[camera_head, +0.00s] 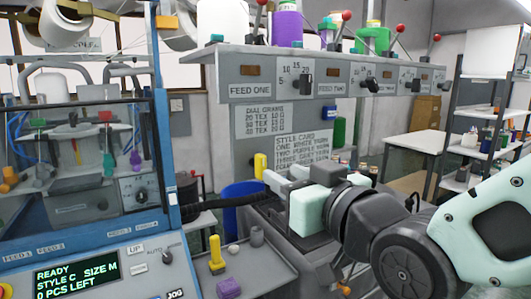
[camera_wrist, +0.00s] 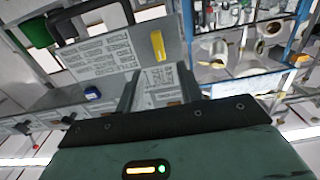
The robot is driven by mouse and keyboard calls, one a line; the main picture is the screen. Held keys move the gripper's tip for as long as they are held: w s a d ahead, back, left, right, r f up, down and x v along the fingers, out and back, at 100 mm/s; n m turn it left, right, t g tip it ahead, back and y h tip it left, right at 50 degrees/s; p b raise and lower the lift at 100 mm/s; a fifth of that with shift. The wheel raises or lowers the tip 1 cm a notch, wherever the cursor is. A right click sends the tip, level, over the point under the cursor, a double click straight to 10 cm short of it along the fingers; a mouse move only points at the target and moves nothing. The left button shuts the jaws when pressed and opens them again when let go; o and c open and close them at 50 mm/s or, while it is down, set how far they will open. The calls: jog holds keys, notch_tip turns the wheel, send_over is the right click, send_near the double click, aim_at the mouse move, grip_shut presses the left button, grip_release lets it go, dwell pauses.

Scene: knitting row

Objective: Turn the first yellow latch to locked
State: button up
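A yellow latch (camera_head: 260,165) stands upright at the lower left of the sign panel, just left of my gripper (camera_head: 282,176) in the head view. It also shows in the wrist view (camera_wrist: 158,45), beyond the fingertips and roughly in line with the gap between them. My gripper's two fingers (camera_wrist: 160,82) are spread apart with nothing between them. They appear short of the latch and not touching it. The latch's locked or unlocked marking cannot be read.
A second yellow upright piece (camera_head: 216,252) and a purple piece (camera_head: 229,288) sit on a grey tray at the lower front. The blue-framed knitting machine (camera_head: 168,130) stands left. A shelf (camera_head: 300,52) with dials and yarn cones hangs above. A blue bin (camera_head: 243,196) stands behind the gripper.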

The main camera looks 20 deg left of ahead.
aim_at(264, 163)
jog(key=p+x, duration=0.2)
jog(key=x, duration=0.4)
jog(key=shift+r, duration=0.15)
jog(key=shift+p+x, duration=0.45)
jog(key=shift+x, duration=0.3)
grip_shut()
